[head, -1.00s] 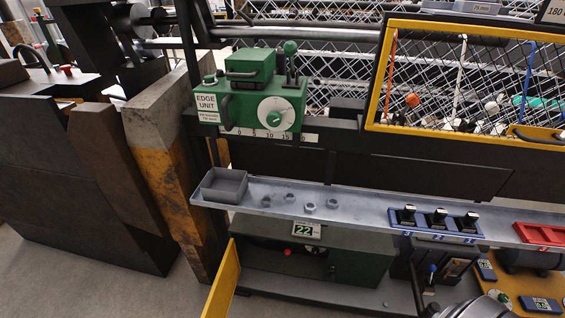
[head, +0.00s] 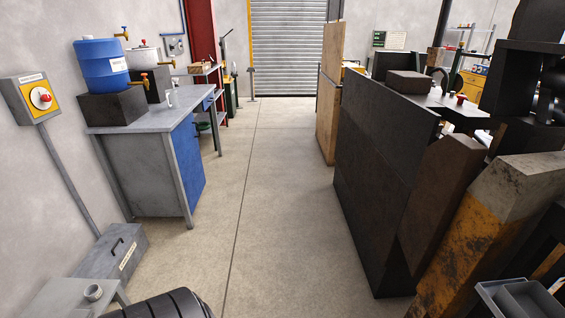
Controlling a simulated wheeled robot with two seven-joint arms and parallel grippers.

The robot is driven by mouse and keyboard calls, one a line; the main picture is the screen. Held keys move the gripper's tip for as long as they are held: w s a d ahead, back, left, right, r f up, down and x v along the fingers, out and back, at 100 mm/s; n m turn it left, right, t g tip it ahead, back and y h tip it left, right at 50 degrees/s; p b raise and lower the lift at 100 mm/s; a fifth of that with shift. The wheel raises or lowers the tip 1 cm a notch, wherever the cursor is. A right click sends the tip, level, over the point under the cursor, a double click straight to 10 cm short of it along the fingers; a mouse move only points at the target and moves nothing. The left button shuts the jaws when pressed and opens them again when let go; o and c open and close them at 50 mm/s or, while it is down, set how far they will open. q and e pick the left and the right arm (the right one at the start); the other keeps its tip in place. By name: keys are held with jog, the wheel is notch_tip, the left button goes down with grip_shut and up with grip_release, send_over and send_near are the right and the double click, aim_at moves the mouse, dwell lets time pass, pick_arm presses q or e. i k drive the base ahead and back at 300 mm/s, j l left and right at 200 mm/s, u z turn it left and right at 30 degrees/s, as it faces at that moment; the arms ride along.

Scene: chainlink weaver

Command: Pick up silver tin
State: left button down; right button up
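I cannot make out a clear silver tin. A pale metal container (head: 145,62) with a brass tap stands on a dark block on the workbench at the upper left. Neither of my grippers is in view.
The grey workbench (head: 165,112) holds a blue drum (head: 102,66) and a white mug (head: 169,97). A grey lidded box (head: 113,254) lies by the wall. A black ribbed round thing (head: 160,306) is at the bottom. Dark panels (head: 375,180) line the right; the middle floor (head: 275,200) is clear.

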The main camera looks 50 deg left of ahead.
aim_at(94, 292)
jog(key=u, duration=3.4)
jog(key=i+l, duration=0.1)
jog(key=i+z, duration=0.05)
